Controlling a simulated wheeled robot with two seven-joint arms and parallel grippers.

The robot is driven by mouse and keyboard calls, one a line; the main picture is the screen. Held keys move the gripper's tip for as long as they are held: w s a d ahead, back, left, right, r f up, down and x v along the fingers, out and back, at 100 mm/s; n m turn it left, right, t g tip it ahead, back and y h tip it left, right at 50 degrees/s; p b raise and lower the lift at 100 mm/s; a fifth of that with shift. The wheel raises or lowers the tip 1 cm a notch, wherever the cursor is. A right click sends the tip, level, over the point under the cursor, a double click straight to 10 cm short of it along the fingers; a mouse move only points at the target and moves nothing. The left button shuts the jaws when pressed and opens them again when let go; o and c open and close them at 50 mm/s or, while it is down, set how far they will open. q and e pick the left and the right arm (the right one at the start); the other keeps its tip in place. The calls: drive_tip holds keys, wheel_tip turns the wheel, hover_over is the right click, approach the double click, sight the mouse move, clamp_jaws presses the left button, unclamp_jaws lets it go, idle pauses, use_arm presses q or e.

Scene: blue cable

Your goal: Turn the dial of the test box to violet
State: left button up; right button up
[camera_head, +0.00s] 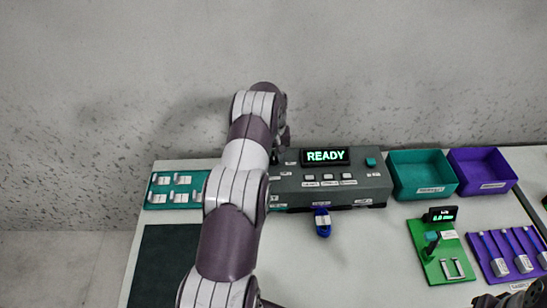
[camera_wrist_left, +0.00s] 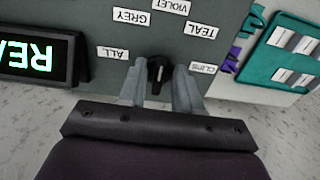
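The grey test box (camera_head: 332,184) stands at the back of the table, its display (camera_head: 325,156) lit "READY". My left arm hides its dial in the head view. In the left wrist view the small black dial (camera_wrist_left: 158,70) sits between the fingers of my left gripper (camera_wrist_left: 159,82), one on each side. I cannot tell whether they touch it. Around it are the labels ALL, GREY, VIOLET (camera_wrist_left: 172,5), TEAL and CLIPS. The dial's pointing direction is unclear. A dark part of my right gripper (camera_head: 512,299) shows at the bottom right corner.
A teal bin (camera_head: 422,190) and a violet bin (camera_head: 482,184) stand right of the box. A green board (camera_head: 440,265) and a violet rack (camera_head: 505,255) lie in front of them. A blue connector (camera_head: 322,222) is at the box's front. A teal tray (camera_head: 175,198) is at left.

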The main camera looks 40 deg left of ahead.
use_arm(q)
wheel_tip(320, 180, up, 7)
drive_tip(key=p, duration=0.3)
drive_tip(key=shift+p, duration=0.4)
drive_tip(key=shift+w, duration=0.1)
